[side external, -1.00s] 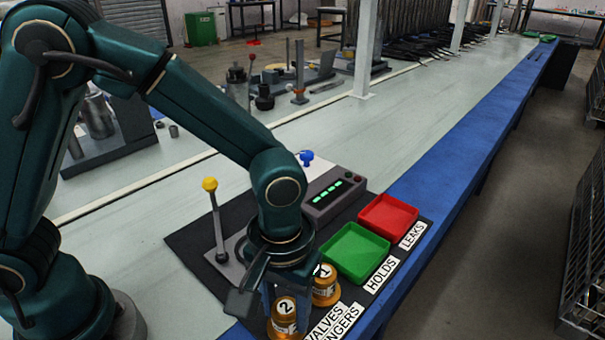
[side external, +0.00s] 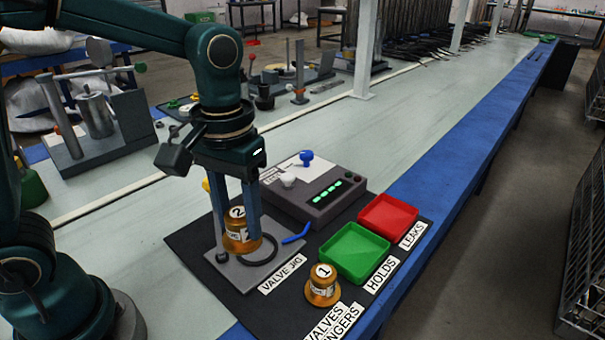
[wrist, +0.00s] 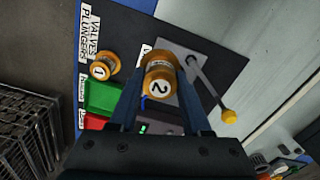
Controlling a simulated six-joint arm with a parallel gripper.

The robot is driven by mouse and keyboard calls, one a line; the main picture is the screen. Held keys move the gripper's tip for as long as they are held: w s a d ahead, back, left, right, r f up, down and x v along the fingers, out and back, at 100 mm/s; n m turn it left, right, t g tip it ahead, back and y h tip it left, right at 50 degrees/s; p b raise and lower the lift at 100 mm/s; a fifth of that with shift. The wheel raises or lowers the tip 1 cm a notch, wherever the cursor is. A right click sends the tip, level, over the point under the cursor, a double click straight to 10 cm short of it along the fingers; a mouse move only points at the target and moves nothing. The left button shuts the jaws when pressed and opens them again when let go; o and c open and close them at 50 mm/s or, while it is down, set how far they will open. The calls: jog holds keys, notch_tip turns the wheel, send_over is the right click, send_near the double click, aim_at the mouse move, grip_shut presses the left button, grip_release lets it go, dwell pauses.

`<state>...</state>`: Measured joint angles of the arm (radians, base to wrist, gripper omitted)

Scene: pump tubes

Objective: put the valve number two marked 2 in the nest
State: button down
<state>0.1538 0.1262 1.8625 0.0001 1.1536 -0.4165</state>
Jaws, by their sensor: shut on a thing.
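The brass valve marked 2 (side external: 240,231) is upright between the fingers of my gripper (side external: 237,222), which is shut on it. It is over the grey valve jig plate (side external: 231,275), close to the black ring (side external: 262,250); I cannot tell whether its base touches the plate. The nest itself is not clearly visible and may be hidden behind the valve. In the wrist view the valve (wrist: 160,86) sits between both fingers (wrist: 158,95), its 2 facing the camera.
The valve marked 1 (side external: 322,286) stands on the black mat (side external: 215,303). The green tray (side external: 355,252) and red tray (side external: 388,217) are to the right. A grey box with green lights (side external: 318,191) is behind.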

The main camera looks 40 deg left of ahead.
jog(key=shift+w+a+r, duration=0.1)
jog(key=shift+a+r, duration=0.35)
jog(key=shift+a, duration=0.2)
jog(key=shift+a+r+m, duration=0.15)
jog(key=shift+a+m, duration=0.15)
jog(key=shift+m, duration=0.4)
jog(key=a+n, duration=0.1)
jog(key=a, duration=1.2)
jog(key=w+d+f, duration=0.1)
jog(key=d+f, duration=0.1)
jog(key=d, duration=0.1)
jog(key=w+d+f, duration=0.2)
jog(key=d, duration=0.2)
jog(key=w+d+f, duration=0.1)
jog(key=d+f, duration=0.1)
jog(key=d, duration=0.1)
jog(key=shift+w+d, duration=0.35)
jog(key=shift+w, duration=0.05)
jog(key=shift+f, duration=2.05)
jog(key=shift+f, duration=0.1)
jog(key=shift+c, duration=1.8)
grip_release()
